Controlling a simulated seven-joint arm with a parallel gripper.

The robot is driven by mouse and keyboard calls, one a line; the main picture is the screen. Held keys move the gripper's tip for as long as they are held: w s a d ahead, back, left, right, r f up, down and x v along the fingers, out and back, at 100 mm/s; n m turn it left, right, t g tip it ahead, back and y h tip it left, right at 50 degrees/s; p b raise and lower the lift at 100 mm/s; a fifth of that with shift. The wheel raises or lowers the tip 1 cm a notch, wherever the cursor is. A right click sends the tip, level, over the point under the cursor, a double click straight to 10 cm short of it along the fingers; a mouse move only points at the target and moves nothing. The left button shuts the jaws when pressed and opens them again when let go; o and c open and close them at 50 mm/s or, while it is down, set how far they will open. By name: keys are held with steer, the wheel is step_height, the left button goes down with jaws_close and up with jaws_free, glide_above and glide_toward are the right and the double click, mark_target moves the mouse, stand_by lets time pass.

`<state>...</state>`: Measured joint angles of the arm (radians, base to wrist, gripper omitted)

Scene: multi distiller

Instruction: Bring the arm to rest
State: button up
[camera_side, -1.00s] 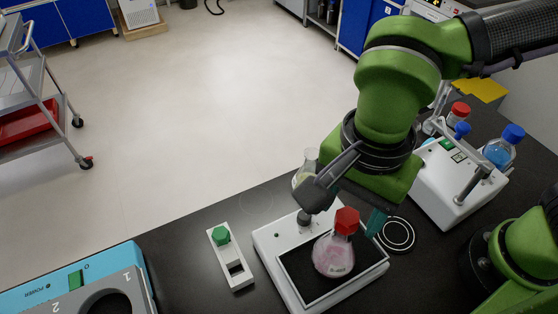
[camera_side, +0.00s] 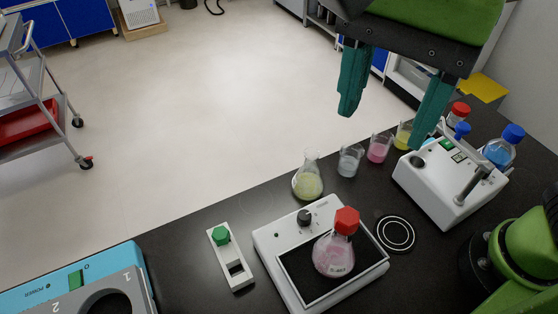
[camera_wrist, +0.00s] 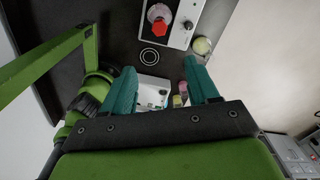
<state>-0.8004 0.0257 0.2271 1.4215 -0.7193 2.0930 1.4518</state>
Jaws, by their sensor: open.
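My gripper (camera_side: 392,112) is high above the bench at the upper right of the side view. Its two teal fingers are spread wide with nothing between them. In the wrist view the gripper (camera_wrist: 165,82) also shows open and empty. A flask with pink contents and a red cap (camera_side: 334,254) stands upright on the dark plate of a white device (camera_side: 275,240). The flask's red cap (camera_wrist: 159,28) and the device (camera_wrist: 187,22) show at the top of the wrist view. The gripper is well clear of both.
A flask with yellow-green liquid (camera_side: 308,182) and several small beakers, one pink (camera_side: 379,149), stand behind the device. A second white device (camera_side: 450,185) and a blue-capped bottle (camera_side: 503,148) are at right. Black bench (camera_side: 190,250) shows between.

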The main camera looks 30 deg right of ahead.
steer(key=shift+r, duration=0.25)
steer(key=w+d+f+n+t, duration=0.2)
steer(key=d+f+n, duration=0.1)
steer(key=d, duration=0.5)
steer(key=w+d+f+n+t+y, duration=0.1)
steer(key=w+d+f+n+t, duration=0.1)
steer(key=d+f, duration=0.3)
steer(key=w+d+f+n+t+y, duration=0.1)
steer(key=d+f+n+t, duration=0.2)
steer(key=d, duration=0.9)
steer(key=shift+w+d+f+n, duration=0.4)
steer(key=shift+f+n, duration=0.1)
steer(key=shift+f, duration=0.05)
steer(key=shift+c, duration=0.3)
